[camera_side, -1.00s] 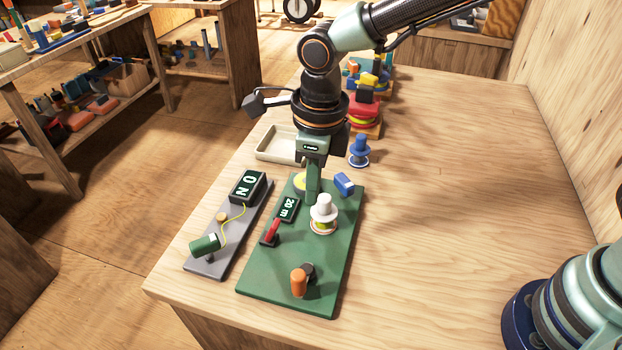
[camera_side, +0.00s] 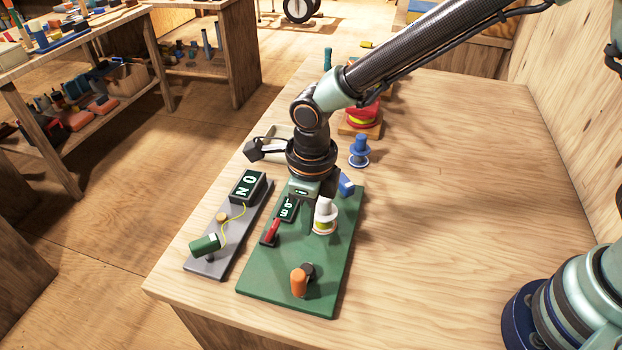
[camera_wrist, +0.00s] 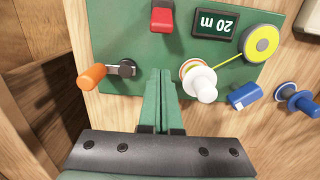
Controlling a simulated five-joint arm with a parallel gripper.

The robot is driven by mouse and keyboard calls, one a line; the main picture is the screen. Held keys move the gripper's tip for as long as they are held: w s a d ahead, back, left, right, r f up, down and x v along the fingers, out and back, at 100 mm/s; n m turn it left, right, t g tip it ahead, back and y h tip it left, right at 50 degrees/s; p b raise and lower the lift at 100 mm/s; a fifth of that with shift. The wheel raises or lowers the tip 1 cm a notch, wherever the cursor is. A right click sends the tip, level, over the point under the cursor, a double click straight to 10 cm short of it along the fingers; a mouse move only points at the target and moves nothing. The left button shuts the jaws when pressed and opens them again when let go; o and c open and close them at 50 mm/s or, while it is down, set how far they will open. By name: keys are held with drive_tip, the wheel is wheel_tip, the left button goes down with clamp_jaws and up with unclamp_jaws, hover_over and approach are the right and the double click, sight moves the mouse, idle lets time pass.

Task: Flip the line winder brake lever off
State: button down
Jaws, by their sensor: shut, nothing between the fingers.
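The line winder is a green board (camera_side: 262,276) on the bench. It carries a red lever (camera_side: 271,231), which I take as the brake lever, a white-topped spool (camera_side: 325,215), an orange crank handle (camera_side: 299,282) and a small dark display. In the wrist view the red lever (camera_wrist: 162,17) is at the top edge, partly cut off, and the display (camera_wrist: 215,23) reads "20 m". My gripper (camera_wrist: 160,72) is shut and empty, with its tips over the board between the crank and the spool, short of the lever. In the side view my gripper (camera_side: 308,222) is left of the spool.
A grey board (camera_side: 228,245) with a green cylinder and an "ON" sign (camera_side: 248,187) lies left of the winder. The bench to the right is clear.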

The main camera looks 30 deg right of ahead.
sight(307, 248)
wheel_tip(307, 248, down, 4)
drive_tip(key=shift+r, duration=0.15)
drive_tip(key=shift+w+a+r, duration=0.5)
drive_tip(key=shift+w+a, duration=0.3)
drive_tip(key=shift+w+a+r, duration=0.4)
drive_tip(key=shift+w+a, duration=0.15)
drive_tip(key=shift+w, duration=0.05)
drive_tip(key=shift+w+a+r, duration=0.2)
drive_tip(key=shift+w+a, duration=0.05)
drive_tip(key=shift+r, duration=0.1)
drive_tip(key=shift+r, duration=0.75)
